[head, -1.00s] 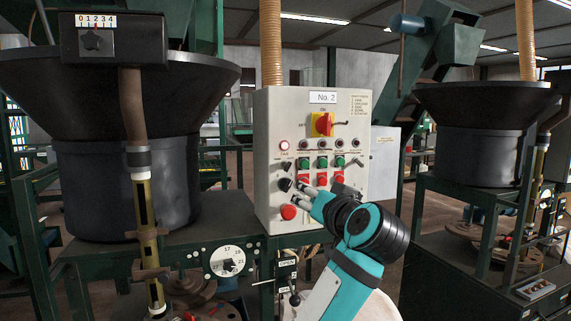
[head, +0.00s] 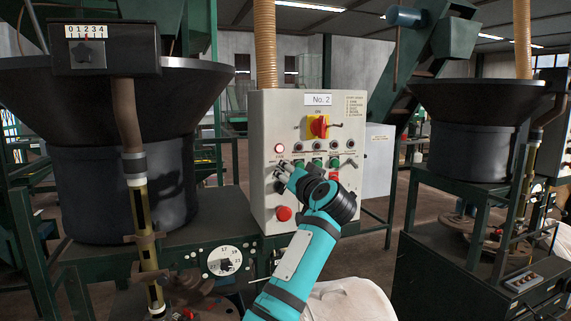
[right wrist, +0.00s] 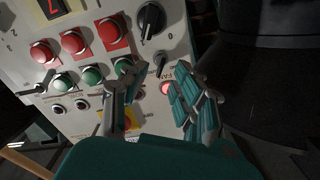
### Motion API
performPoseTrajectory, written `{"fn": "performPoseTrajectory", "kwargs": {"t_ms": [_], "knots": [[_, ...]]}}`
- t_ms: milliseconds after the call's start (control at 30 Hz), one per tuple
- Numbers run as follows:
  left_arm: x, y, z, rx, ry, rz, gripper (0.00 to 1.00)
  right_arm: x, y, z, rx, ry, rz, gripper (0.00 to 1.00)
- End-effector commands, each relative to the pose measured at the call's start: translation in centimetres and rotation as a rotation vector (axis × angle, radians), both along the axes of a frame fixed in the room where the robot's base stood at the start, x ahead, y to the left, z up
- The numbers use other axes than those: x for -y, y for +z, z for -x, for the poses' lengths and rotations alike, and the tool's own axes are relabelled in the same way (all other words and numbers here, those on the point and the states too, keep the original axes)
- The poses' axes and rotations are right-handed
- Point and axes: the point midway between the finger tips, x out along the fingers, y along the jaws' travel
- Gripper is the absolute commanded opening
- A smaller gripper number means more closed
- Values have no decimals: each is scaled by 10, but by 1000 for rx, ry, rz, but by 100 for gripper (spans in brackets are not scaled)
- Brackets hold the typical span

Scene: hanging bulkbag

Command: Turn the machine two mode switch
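The control box (head: 262,140) labelled No. 2 stands in the middle of the head view. In the right wrist view its face shows a small black rotary switch (right wrist: 160,62) and a larger black knob (right wrist: 151,19). I cannot tell from the labels which one is the mode switch. My right gripper (head: 281,172) is in front of the box's left side and hides part of the switches there. In the right wrist view the gripper (right wrist: 153,80) has its fingers apart, with the small switch just beyond the gap. It holds nothing. My left gripper is not in view.
Red buttons (right wrist: 73,41) and green buttons (right wrist: 62,82) sit close beside the switches. A red stop button (head: 283,213) is below, and a yellow-red main switch (head: 318,127) above. A dark hopper (head: 100,180) stands left of the box.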

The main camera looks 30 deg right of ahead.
Motion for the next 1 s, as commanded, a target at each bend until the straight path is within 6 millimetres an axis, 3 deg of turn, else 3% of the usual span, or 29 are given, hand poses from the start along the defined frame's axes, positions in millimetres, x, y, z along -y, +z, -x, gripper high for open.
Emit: {"fn": "performPoseTrajectory", "kwargs": {"t_ms": [200, 533, 767, 1000], "knots": [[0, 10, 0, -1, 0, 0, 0, 6, 2, -23, 0, 0, -1, 28], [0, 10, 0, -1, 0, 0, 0, 7, 0, -27, 1, -1, 0, 28], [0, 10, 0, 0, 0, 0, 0, 7, 0, -27, 1, -1, 0, 1], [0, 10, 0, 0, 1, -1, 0, 7, 0, -27, 0, 0, 0, 0]]}}
